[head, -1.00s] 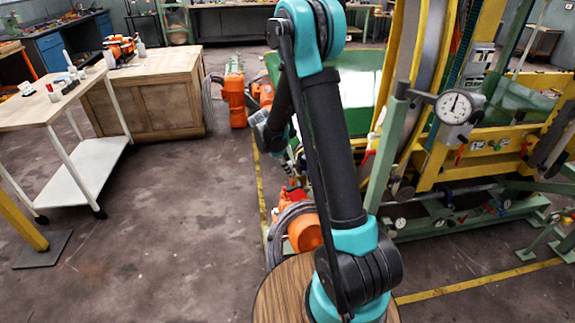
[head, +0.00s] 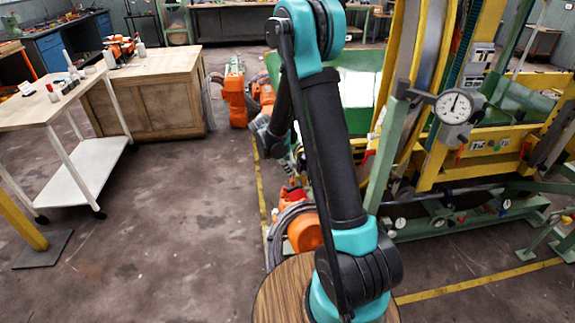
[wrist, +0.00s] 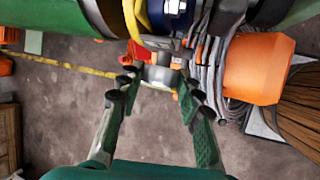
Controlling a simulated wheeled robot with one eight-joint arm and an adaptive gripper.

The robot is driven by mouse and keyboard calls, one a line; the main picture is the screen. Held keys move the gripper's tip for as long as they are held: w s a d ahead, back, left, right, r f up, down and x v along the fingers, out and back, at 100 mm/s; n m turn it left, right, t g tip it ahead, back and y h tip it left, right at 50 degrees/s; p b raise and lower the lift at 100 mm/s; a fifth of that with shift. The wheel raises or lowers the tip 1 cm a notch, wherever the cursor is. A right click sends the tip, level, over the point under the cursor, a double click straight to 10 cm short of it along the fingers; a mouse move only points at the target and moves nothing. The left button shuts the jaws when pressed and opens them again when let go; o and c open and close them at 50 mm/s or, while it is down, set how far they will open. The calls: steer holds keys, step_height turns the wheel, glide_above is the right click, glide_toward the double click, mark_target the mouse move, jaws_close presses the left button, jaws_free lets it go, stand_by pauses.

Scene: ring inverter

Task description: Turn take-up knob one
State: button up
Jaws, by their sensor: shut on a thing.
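In the wrist view, my gripper (wrist: 158,80) has its two dark green fingers on either side of a pale grey, rounded part, which appears to be the take-up knob (wrist: 160,74). The fingers are closed on it, with the tips at its sides. The knob sits just below the machine's dark and yellow parts. Its markings and angle cannot be read. In the head view, my arm hides most of the gripper and the knob.
A red part (wrist: 137,51) is close to the left finger. An orange housing (wrist: 258,68) and grey cables (wrist: 207,72) lie to the right. In the head view, a dial gauge (head: 454,107) stands on the machine. Open floor (head: 170,220) lies to the left.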

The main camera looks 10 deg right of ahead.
steer(key=t, duration=0.2)
steer(key=m+t, duration=0.1)
steer(key=shift+s+f+t, duration=0.1)
steer(key=shift+s+t, duration=0.15)
steer(key=shift+t, duration=0.15)
steer(key=o, duration=1.2)
steer(key=shift+a, duration=0.1)
steer(key=v, duration=1.2)
